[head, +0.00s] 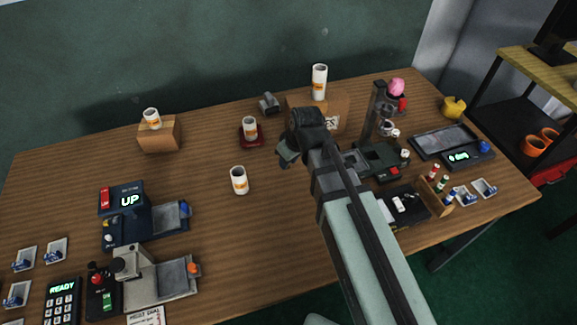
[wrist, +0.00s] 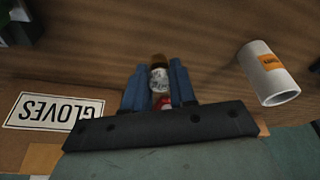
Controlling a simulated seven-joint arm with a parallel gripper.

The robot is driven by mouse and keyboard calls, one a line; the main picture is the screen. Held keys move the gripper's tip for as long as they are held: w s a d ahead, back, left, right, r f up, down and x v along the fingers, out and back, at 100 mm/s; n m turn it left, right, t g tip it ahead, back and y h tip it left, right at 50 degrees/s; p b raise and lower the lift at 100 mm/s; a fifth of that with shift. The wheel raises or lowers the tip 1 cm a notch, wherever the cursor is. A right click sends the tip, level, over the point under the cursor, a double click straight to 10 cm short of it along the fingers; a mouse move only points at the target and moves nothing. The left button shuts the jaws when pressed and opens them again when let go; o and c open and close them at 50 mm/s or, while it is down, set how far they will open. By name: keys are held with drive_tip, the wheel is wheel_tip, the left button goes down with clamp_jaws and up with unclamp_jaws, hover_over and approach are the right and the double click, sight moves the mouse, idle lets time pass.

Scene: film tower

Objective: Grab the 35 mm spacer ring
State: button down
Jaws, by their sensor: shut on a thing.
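My gripper (head: 287,154) is left of the cardboard box in the head view, where my arm hides what it holds. In the wrist view its two blue fingers (wrist: 158,85) are shut on a small pale thing (wrist: 158,77) with a brownish end. A bit of red shows below it, between the fingers. I cannot tell whether this is the 35 mm spacer ring. White cylinders with orange labels stand on the bare table (head: 239,181), on a dark red base (head: 250,127), on a wooden block (head: 152,118) and on the box (head: 319,82). Their labels are unreadable.
The cardboard box marked GLOVES (wrist: 20,140) is close beside my gripper. A white cylinder (wrist: 268,75) is to the right in the wrist view. A dark stand (head: 375,110) is right of my arm. A blue device reading UP (head: 125,200) is at left. The table's left middle is clear.

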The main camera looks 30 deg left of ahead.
sight(289, 167)
drive_tip(key=shift+f, duration=1.7)
drive_tip(key=shift+f, duration=0.1)
drive_tip(key=c, duration=0.9)
unclamp_jaws()
drive_tip(key=shift+o, duration=0.2)
drive_tip(key=v, duration=1.2)
